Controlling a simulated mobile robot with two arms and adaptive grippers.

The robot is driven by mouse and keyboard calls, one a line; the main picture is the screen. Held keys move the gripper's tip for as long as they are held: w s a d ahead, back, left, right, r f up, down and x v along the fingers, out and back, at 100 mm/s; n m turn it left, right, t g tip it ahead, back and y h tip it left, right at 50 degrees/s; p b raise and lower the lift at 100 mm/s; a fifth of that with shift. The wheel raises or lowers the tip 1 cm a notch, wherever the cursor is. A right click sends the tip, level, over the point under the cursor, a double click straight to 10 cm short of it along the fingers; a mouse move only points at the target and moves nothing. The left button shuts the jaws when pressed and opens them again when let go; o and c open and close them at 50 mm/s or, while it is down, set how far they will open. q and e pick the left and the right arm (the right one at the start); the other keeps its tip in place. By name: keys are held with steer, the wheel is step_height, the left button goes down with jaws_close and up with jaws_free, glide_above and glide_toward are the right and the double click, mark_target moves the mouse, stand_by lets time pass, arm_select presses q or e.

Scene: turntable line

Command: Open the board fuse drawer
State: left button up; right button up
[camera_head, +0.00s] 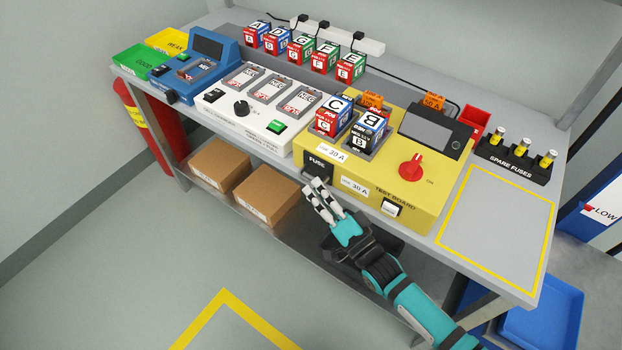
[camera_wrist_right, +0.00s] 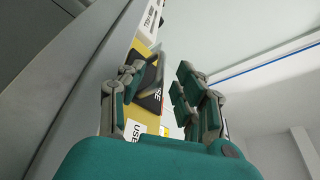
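The yellow test board (camera_head: 440,190) stands on the bench, with a red knob and "USE 30 A" labels. Its black fuse drawer (camera_head: 317,166), marked FUSE, is at the front left of the board and looks closed. My right gripper (camera_head: 316,189) is just in front of the drawer, its fingertips partly hiding the drawer's lower part. In the right wrist view, my right gripper (camera_wrist_right: 160,82) is open, with the black drawer front (camera_wrist_right: 151,101) and a grey handle (camera_wrist_right: 156,72) showing between and beyond the fingers. I cannot tell whether the fingers touch the handle. My left gripper is not in view.
Two lettered blocks, C (camera_head: 332,115) and B (camera_head: 368,130), sit on the board. A white console (camera_head: 255,105) adjoins it on the left. A spare fuse holder (camera_head: 515,157) stands at the right, behind an empty yellow-outlined area (camera_head: 495,225). Cardboard boxes (camera_head: 266,199) lie on the lower shelf.

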mark_target(314, 166)
steer(key=shift+x, duration=1.65)
jaws_close()
